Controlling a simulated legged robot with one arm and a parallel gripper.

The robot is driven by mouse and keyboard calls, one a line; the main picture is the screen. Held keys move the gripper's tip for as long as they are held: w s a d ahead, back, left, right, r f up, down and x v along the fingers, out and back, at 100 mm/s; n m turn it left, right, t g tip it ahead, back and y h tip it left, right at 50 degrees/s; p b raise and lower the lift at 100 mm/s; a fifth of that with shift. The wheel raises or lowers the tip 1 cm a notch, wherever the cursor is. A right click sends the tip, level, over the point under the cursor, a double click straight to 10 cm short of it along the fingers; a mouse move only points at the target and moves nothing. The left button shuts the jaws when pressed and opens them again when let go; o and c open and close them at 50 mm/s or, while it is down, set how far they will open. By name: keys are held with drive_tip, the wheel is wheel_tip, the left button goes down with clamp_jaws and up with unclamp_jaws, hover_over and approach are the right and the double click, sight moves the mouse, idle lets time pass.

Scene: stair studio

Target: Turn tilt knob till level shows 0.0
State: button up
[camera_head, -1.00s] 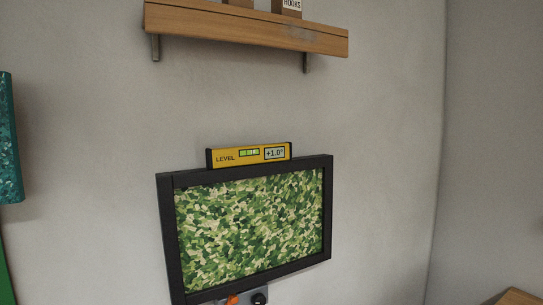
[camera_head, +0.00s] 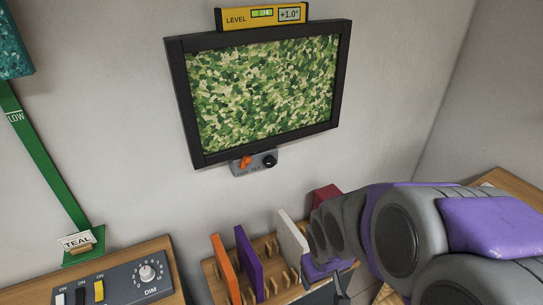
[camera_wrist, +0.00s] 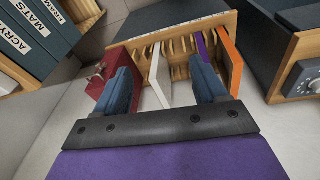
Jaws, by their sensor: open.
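A grey control plate (camera_head: 238,170) sits under the black picture frame (camera_head: 180,100) in the head view. It carries an orange lever (camera_head: 245,162) and a black round knob (camera_head: 269,160); its lettering is too small to read surely. The yellow level (camera_head: 236,20) on top of the frame shows +1.0°. My gripper (camera_head: 340,284) is low at the right, well below and right of the plate. In the wrist view my gripper (camera_wrist: 165,82) is open and empty, its two fingers apart above a wooden rack. The plate is not in the wrist view.
A dimmer box (camera_head: 120,285) with switches stands at lower left. A green strip (camera_head: 45,160) hangs left. Wall between plate and rack is clear.

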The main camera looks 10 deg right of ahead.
drive_tip(key=w+d+f+n+t+y+p, duration=0.1)
drive_tip(key=w+f+t, duration=0.1)
drive_tip(key=w, duration=0.5)
drive_tip(key=w+d+f+n+t+y+p, duration=0.1)
drive_tip(key=w+t+p, duration=0.1)
drive_tip(key=w, duration=0.4)
drive_tip(key=m+t+y+p, duration=0.2)
drive_tip(key=t+y+p, duration=0.25)
drive_tip(key=t, duration=0.65)
approach(272, 163)
drive_tip(key=b+x, duration=0.1)
drive_tip(key=x, duration=0.8)
drive_tip(key=shift+a+b, duration=0.1)
drive_tip(key=shift+b, duration=0.2)
drive_tip(key=c, duration=1)
drive_tip(key=shift+h, duration=0.25)
drive_tip(key=shift+c, duration=0.2)
